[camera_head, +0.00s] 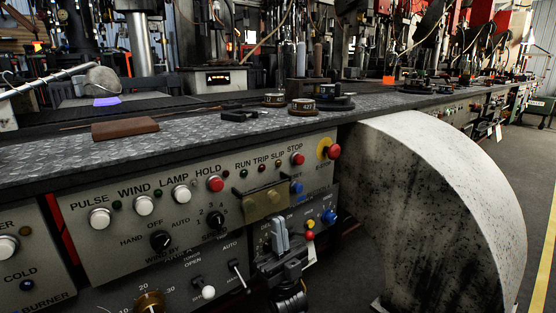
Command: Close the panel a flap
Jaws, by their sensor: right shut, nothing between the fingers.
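The panel (130,240) is a grey control face under the bench's front edge, with white and red buttons, knobs and switches. An olive-brass plate in a dark frame, which looks like the flap (262,204), sits below the RUN TRIP SLIP lamps. I cannot tell exactly how far it stands open. My right gripper (281,228) is just below the flap, in front of the lower panel, with its grey fingers shut, pointing up and empty. I cannot tell whether it touches the flap. It hides part of the lower panel. My left gripper is out of view.
A large pale, stained curved drum (430,210) stands close on the right. A red emergency stop button (334,151) and a blue knob (329,216) stick out near the gripper. A brown block (125,128) lies on the metal benchtop (200,130). Open floor lies far right.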

